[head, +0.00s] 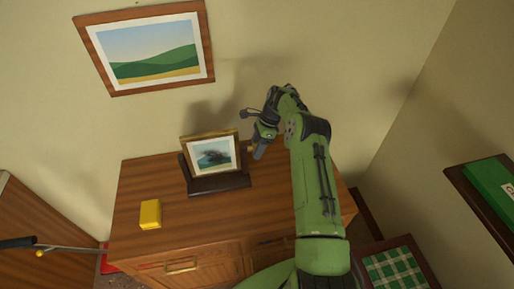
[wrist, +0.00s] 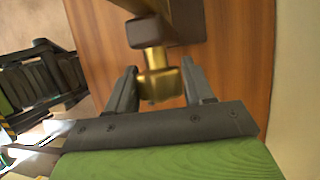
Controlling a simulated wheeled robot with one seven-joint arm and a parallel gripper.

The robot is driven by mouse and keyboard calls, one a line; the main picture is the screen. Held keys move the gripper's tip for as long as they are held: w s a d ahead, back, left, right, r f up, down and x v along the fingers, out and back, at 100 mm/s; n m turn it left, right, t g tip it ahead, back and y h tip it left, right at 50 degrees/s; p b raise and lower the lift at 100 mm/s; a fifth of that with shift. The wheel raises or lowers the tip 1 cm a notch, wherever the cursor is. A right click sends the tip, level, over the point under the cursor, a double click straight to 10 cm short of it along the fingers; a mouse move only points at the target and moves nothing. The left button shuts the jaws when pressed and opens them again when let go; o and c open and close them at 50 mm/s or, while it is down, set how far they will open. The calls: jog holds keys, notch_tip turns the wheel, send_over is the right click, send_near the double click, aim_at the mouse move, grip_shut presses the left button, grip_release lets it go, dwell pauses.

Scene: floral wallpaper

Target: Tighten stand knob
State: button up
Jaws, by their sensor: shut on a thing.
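The brass stand knob (wrist: 161,83) shows in the wrist view, on the side of the dark wooden stand (wrist: 187,20). My gripper (wrist: 159,72) is shut on the knob, one finger on each side of it. In the head view, the stand (head: 221,186) is on the wooden cabinet top and holds a small framed picture (head: 212,155), leaning back. My gripper (head: 258,151) is at the right side of the stand there. The knob itself cannot be made out in the head view.
A yellow block (head: 150,214) sits on the cabinet (head: 140,180), left of the stand. A landscape picture (head: 148,50) hangs on the wall behind. A shelf with a green box (head: 492,184) is at the right. The cabinet top between block and stand is clear.

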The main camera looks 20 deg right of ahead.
jog(key=shift+a, duration=0.1)
jog(key=o, duration=1)
jog(key=shift+c, duration=0.2)
jog(key=v, duration=0.7)
jog(key=shift+r, duration=0.2)
jog(key=shift+w, duration=0.1)
